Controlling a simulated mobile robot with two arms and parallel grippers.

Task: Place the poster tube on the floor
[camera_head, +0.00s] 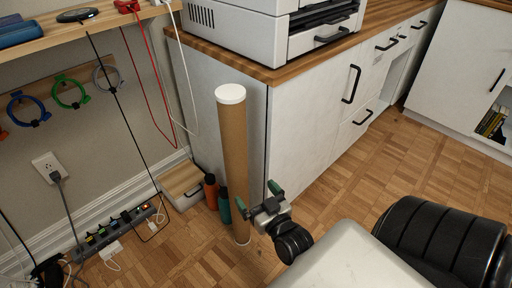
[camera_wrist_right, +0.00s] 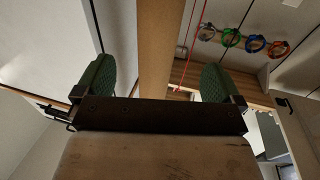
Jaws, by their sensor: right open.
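The poster tube (camera_head: 233,150) is a long brown cardboard cylinder with a white cap. It stands about upright beside the white cabinet, and its lower end appears to rest on the wood floor (camera_head: 190,262). My right gripper (camera_head: 257,198) is open at the lower part of the tube, with one green finger overlapping it in the head view. In the right wrist view the tube (camera_wrist_right: 160,45) shows between the two spread fingers of the gripper (camera_wrist_right: 158,82), with gaps on both sides. I cannot tell how deep it sits between them. My left gripper is out of view.
An orange bottle (camera_head: 210,191) and a teal bottle (camera_head: 224,206) stand just left of the tube. A wood-topped box (camera_head: 182,180) and a power strip (camera_head: 115,228) lie further left. The cabinet (camera_head: 310,125) with a printer (camera_head: 250,35) stands behind. Floor to the right is clear.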

